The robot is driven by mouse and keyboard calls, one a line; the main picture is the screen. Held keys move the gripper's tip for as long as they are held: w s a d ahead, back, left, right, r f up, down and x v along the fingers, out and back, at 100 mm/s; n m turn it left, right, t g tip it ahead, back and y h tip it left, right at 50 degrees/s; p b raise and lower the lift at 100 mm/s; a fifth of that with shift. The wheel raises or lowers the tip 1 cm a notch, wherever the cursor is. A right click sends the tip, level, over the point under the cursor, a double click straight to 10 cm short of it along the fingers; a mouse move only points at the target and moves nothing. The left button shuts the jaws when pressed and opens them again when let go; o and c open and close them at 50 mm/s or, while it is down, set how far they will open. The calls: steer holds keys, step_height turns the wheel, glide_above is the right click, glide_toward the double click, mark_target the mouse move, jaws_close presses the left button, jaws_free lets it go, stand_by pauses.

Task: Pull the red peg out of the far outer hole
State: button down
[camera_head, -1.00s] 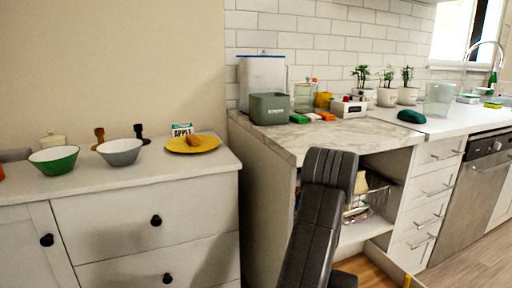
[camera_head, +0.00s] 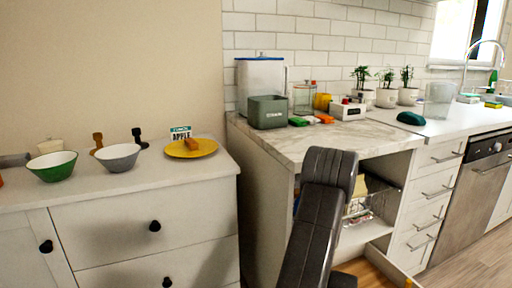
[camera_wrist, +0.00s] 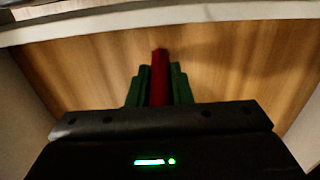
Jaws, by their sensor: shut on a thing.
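A red peg (camera_wrist: 159,88) shows in the middle of the wrist view, its length pointing away from me. My gripper (camera_wrist: 160,70) is shut on it, with a dark green finger along each side. The black gripper body hides the peg's near end. I cannot make out the far outer hole or any holder for the peg. The head view does not show the peg or my gripper; only my dark arm link appears there, in front of the open cabinet.
A wooden floor or panel (camera_wrist: 85,70) fills the wrist view, with a pale edge (camera_wrist: 225,12) across the top and pale walls at both sides. The head view shows a marble counter (camera_head: 345,137), an open wooden drawer (camera_head: 372,272) low down, and a white dresser (camera_head: 120,212) at left.

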steer(key=shift+r+p, duration=0.8)
steer(key=shift+r, duration=0.5)
steer(key=shift+w+r, duration=0.1)
